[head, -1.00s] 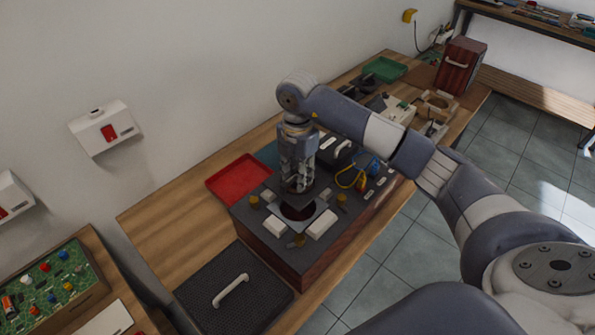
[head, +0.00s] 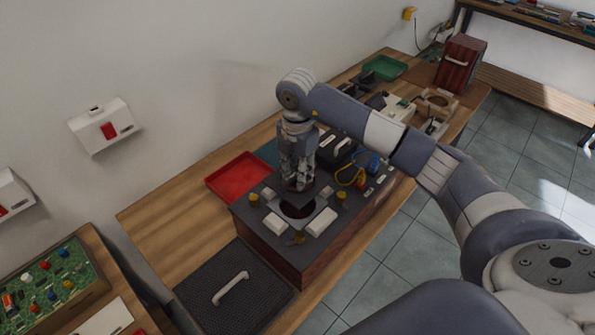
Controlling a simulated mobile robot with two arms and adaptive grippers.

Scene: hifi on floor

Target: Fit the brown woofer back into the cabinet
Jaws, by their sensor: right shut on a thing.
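The cabinet (head: 325,258) lies on its back on the bench, with a dark front panel facing up and reddish wood sides. A round dark opening (head: 298,210) shows in the panel, between two white blocks and several yellow knobs. My right gripper (head: 299,184) points down just behind this opening, shut on the woofer (head: 301,188). Only a small dark-brown part of the woofer shows below the fingers, and the fingers hide the rest. It appears beside the opening's far edge, but I cannot tell its height above the panel. My left gripper is not in view.
A red tray (head: 238,178) stands behind the cabinet. A dark grille with a white handle (head: 231,289) lies at its front left. Blue and yellow wires (head: 352,176) and a black handled part lie on the cabinet's right. A green tray (head: 385,68) stands farther back.

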